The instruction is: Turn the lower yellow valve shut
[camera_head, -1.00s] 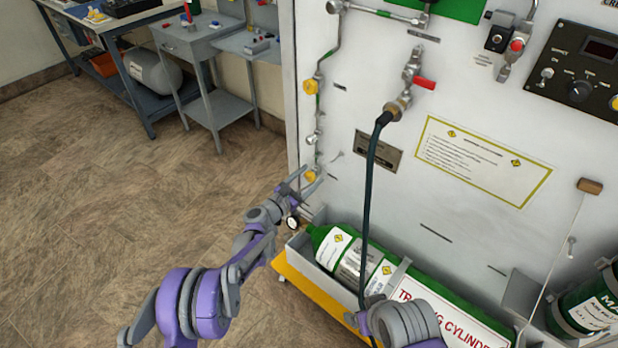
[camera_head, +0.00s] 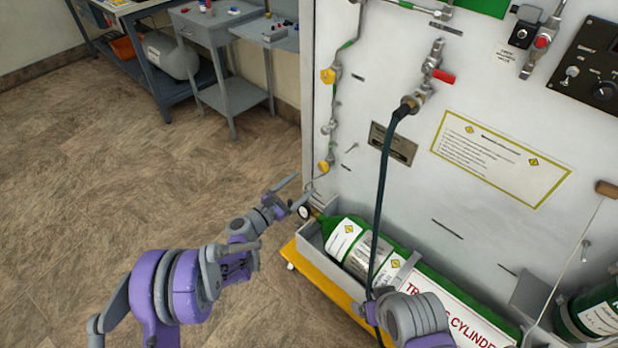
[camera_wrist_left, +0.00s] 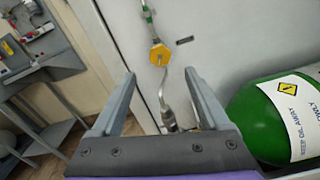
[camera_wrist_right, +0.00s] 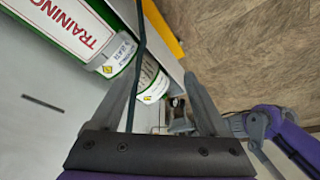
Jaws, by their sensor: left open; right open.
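The lower yellow valve (camera_head: 323,167) sits low on the pipe at the left edge of the white panel. In the left wrist view it is a yellow knob (camera_wrist_left: 160,54), ahead of and between the fingertips. My left gripper (camera_head: 291,195) is open and empty, just below and left of the valve and apart from it. The left fingers also show in the left wrist view (camera_wrist_left: 160,85). An upper yellow valve (camera_head: 328,76) is higher on the same pipe. My right gripper (camera_wrist_right: 165,85) is open in the right wrist view; the dark hose passes across its left finger.
A green training cylinder (camera_head: 350,228) lies in a grey tray on a yellow base (camera_head: 318,278) below the panel. A dark hose (camera_head: 381,190) hangs in front of the panel. A gauge (camera_head: 305,211) is near the left gripper. The floor (camera_head: 150,190) at left is open.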

